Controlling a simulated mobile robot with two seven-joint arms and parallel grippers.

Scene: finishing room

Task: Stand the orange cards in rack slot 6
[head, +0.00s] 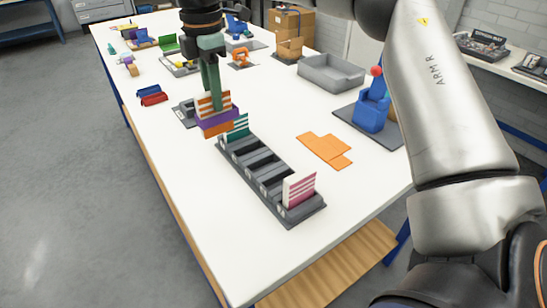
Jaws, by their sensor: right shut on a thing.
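My right gripper (211,92) points down at the far end of the rack, shut on orange-and-white striped cards (204,106). The cards are upright. A purple piece (213,120) shows just below them, with a plain orange part under it; I cannot tell how these join or whether they touch the rack. The dark grey rack (311,211) runs toward me in a row of slots. Green striped cards (238,127) stand near its far end and pink striped cards (299,188) in its nearest part. Slots between look empty. Slot numbers are too small to read. My left gripper is out of view.
Flat orange pieces (325,149) lie right of the rack. A blue chair-like object (371,109) on a dark mat and a grey tray (331,73) stand further right. Red (153,99) and blue (148,91) blocks lie left. The white table (185,172) is clear left of the rack.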

